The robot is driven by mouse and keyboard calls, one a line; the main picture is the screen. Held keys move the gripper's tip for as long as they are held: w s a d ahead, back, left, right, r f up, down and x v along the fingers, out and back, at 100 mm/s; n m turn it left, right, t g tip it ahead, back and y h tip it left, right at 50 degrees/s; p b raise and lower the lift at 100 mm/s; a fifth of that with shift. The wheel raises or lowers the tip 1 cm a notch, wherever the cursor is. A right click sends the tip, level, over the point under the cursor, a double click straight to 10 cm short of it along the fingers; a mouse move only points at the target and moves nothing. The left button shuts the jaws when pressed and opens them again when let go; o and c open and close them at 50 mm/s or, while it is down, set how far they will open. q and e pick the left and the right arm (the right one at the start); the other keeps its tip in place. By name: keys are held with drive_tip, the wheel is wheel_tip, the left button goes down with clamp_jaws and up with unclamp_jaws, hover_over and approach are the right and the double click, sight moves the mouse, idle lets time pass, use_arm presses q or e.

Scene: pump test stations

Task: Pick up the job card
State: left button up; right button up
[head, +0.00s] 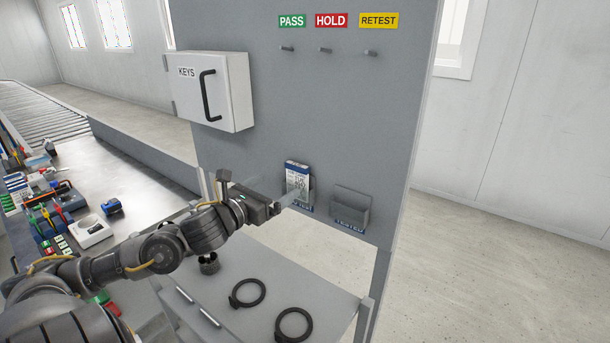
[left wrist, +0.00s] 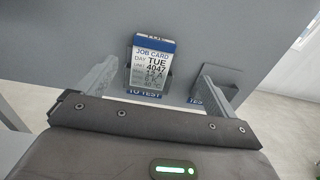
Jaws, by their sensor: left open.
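The job card (head: 298,177) is a white card with a blue top band and dark print. It stands in a grey wall pocket on the grey panel, and its lower part is hidden by the pocket. In the left wrist view the job card (left wrist: 152,62) reads "JOB CARD", "TUE" and "4047", above a blue "TO TEST" label (left wrist: 145,93). My left gripper (head: 285,198) is open and empty, just in front of the card. In the left wrist view its two fingers (left wrist: 160,85) stand wide apart on either side of the card, not touching it. My right gripper is not in view.
A second pocket (head: 350,208), apparently empty, hangs right of the card. A white KEYS cabinet (head: 208,92) and several pegs (head: 325,50) under PASS, HOLD and RETEST signs are higher up. Below, a grey table (head: 270,270) holds two black rings (head: 248,292).

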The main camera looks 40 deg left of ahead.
sight(295, 171)
use_arm(q)
drive_tip(key=w+p, duration=0.1)
drive_tip(key=w, duration=0.1)
drive_tip(key=w+a+p, duration=0.1)
drive_tip(key=w, duration=0.1)
drive_tip(key=shift+w+r, duration=0.1)
drive_tip(key=shift+w, duration=0.05)
drive_tip(key=shift+w+r+p, duration=0.25)
drive_tip(key=shift+w+p, duration=0.05)
drive_tip(key=shift+p, duration=0.2)
drive_tip(key=w+p, duration=0.2)
drive_tip(key=w, duration=0.1)
drive_tip(key=shift+w+a, duration=0.1)
drive_tip(key=shift+w, duration=0.25)
drive_tip(key=shift+w+f+p, duration=0.15)
drive_tip(key=shift+w+p, duration=0.15)
drive_tip(key=shift+w, duration=0.15)
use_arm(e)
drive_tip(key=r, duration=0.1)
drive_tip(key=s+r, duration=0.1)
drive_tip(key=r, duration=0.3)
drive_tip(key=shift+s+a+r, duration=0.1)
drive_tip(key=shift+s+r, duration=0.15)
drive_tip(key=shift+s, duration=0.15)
